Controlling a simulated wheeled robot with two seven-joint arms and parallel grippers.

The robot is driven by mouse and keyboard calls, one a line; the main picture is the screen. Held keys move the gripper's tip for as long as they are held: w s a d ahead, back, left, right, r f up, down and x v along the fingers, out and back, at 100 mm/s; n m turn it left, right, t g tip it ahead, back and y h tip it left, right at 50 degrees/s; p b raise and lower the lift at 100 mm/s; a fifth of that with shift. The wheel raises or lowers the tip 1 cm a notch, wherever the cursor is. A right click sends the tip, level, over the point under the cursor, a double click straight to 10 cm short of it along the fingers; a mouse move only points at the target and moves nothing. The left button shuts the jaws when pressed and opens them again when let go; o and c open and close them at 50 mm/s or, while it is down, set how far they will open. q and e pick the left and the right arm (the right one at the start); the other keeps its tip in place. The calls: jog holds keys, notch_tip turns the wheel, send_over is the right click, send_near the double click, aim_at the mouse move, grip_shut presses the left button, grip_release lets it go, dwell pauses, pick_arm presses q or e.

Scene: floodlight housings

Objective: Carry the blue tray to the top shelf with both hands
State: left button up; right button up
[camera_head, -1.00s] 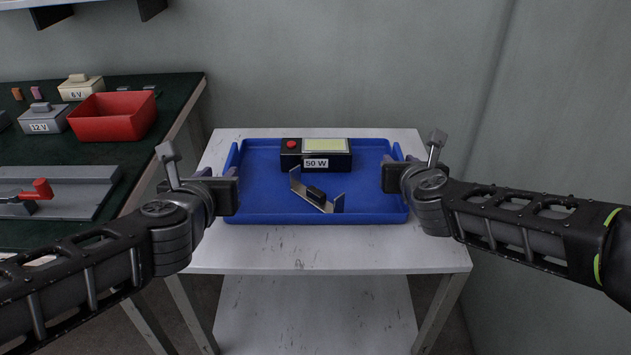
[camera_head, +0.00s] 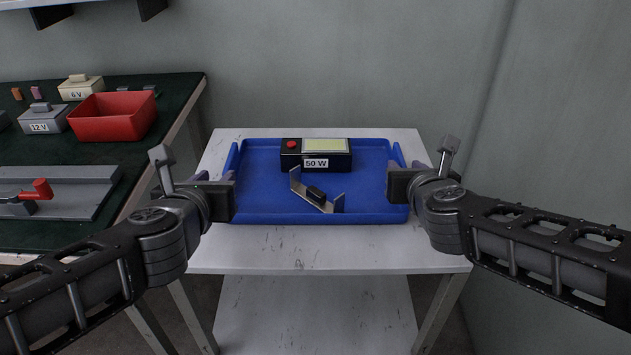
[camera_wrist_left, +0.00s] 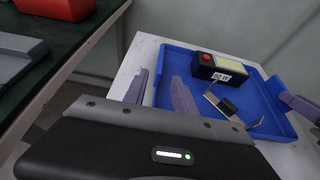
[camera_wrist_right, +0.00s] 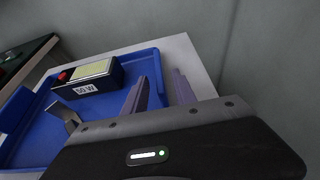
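The blue tray (camera_head: 270,180) lies flat on a white stand and shows in both wrist views. It carries a black box marked 50 W (camera_head: 316,161) and a bent metal bracket (camera_head: 318,196) with a black block. My left gripper (camera_head: 230,190) is open at the tray's left side; its fingers (camera_wrist_left: 162,94) sit either side of the left edge, seen from above. My right gripper (camera_head: 393,182) is open at the right side, its fingers (camera_wrist_right: 160,92) likewise either side of the right edge. I cannot tell whether either touches the tray. A wall shelf (camera_head: 60,8) is partly visible at the top left.
A green-topped bench (camera_head: 140,170) stands at the left with a red bin (camera_head: 113,117), battery-like boxes (camera_head: 44,120) and a grey fixture with a red handle (camera_head: 40,189). The white stand (camera_head: 300,252) has a bare front strip and a lower shelf. A grey wall is behind.

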jog(key=v, duration=0.6)
jog(key=shift+s+r, duration=0.2)
jog(key=shift+s, duration=0.3)
